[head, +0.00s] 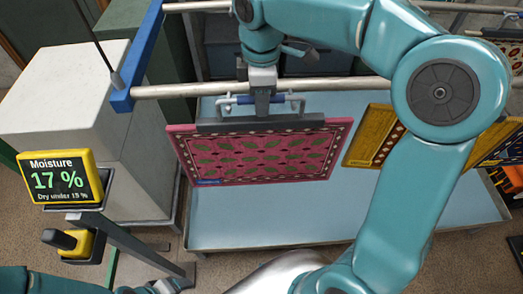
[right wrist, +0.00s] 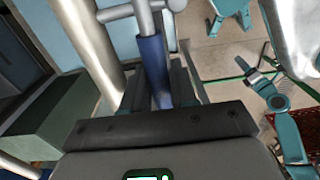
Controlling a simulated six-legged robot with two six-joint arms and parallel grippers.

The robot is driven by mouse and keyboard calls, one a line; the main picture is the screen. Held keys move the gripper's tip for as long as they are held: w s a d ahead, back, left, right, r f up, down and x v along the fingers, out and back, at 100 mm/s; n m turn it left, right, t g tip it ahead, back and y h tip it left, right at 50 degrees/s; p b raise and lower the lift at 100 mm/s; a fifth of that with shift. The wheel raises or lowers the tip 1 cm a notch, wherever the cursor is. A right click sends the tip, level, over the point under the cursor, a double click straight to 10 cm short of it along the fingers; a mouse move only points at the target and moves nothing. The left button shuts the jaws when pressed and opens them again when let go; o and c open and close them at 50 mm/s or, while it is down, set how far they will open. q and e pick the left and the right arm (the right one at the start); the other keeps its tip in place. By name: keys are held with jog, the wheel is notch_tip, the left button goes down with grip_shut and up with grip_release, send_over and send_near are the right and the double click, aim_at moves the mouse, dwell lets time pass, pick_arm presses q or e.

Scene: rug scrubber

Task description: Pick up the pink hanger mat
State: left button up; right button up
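The pink hanger mat (head: 262,155), a pink panel with green leaf shapes and a pale dotted border, hangs from a dark hanger bar with a blue-gripped handle (head: 241,100). My right gripper (head: 264,104) reaches down onto this handle. In the right wrist view the blue grip (right wrist: 153,62) lies between the two dark fingers, which sit close against its sides. I cannot tell whether the hanger still bears on the rail. My left arm shows at the lower left of the head view, and its gripper (right wrist: 257,78) shows small in the right wrist view.
A metal rail (head: 185,90) crosses behind the right gripper. A pale blue tray (head: 230,225) lies below the mat. A yellow mat (head: 372,135) hangs at right. A moisture display (head: 60,178) reading 17 % stands at left, before a pale box (head: 55,95).

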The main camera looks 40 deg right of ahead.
grip_shut()
jog(key=shift+a, duration=0.1)
jog(key=shift+r, duration=0.1)
dwell(1.0)
